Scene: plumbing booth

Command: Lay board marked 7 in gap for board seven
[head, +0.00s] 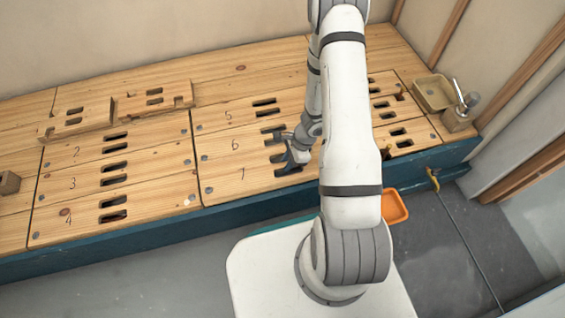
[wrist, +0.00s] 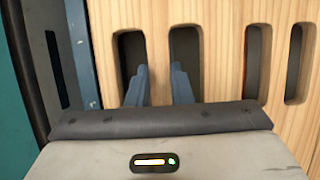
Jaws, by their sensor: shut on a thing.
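The board marked 7 (head: 230,187) lies along the front edge of the middle section, beside the board marked 6 (head: 220,148). It looks about level with its neighbour. My gripper (head: 290,158) is over its paired slots. In the wrist view, my gripper's fingers (wrist: 160,85) reach into two slots, one on each side of the wooden bar (wrist: 157,45) between them, and are shut on that bar. The gap under the board is hidden, and I cannot tell whether the board is fully seated. My arm hides its right end.
Two loose notched boards (head: 75,121) (head: 153,99) lie on top of the deck at left. A small wooden block (head: 9,183) sits at far left. An orange tray (head: 394,206) is below the front edge.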

